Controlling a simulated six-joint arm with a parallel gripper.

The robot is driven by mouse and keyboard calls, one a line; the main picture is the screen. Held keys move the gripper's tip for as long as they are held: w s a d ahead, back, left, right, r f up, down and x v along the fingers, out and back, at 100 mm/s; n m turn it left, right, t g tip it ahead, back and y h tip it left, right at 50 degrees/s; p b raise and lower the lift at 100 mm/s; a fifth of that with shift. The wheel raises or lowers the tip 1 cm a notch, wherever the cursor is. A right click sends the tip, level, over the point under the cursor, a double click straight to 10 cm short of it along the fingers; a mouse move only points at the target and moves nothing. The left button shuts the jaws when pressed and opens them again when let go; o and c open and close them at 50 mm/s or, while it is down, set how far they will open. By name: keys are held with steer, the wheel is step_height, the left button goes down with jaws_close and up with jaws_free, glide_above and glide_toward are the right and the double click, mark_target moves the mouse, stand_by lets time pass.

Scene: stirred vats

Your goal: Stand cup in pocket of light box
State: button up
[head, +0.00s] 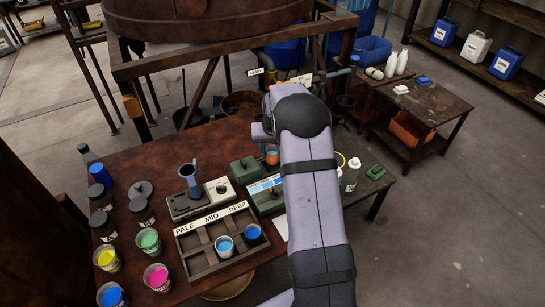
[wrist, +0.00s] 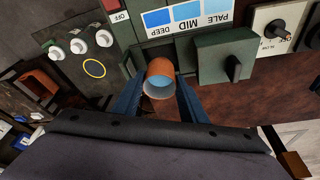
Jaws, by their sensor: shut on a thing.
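The cup (head: 272,155) is small, with an orange-looking side and pale blue liquid in it. In the wrist view the cup (wrist: 159,84) sits between the two blue fingers of my gripper (wrist: 160,104), which is shut on it. The light box (head: 264,193) is dark green with a DEEP, MID, PALE shade strip; in the wrist view its panel (wrist: 122,33) lies just beyond the cup. The cup appears roughly upright. My arm hides part of the box in the head view.
A green knobbed box (wrist: 226,57) is close right of the cup in the wrist view. A PALE/MID/DEEP rack (head: 196,262) holds two blue cups, at MID and DEEP; its PALE place is empty. Several paint cups and bottles stand left. White-capped bottles (head: 350,175) stand right.

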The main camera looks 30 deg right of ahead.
mark_target(273, 158)
steer(key=shift+f+p, duration=0.6)
steer(key=shift+f, duration=1.25)
steer(key=shift+f, duration=0.15)
steer(key=shift+f, duration=0.1)
steer(key=o, duration=0.9)
steer(key=shift+r, duration=0.2)
steer(key=shift+s+r, duration=0.1)
steer(key=shift+r, duration=0.35)
steer(key=b+v, duration=0.2)
steer(key=v, duration=0.9)
steer(key=shift+s+a+b, duration=0.1)
steer(key=shift+a+b, duration=0.05)
steer(key=shift+b, duration=0.25)
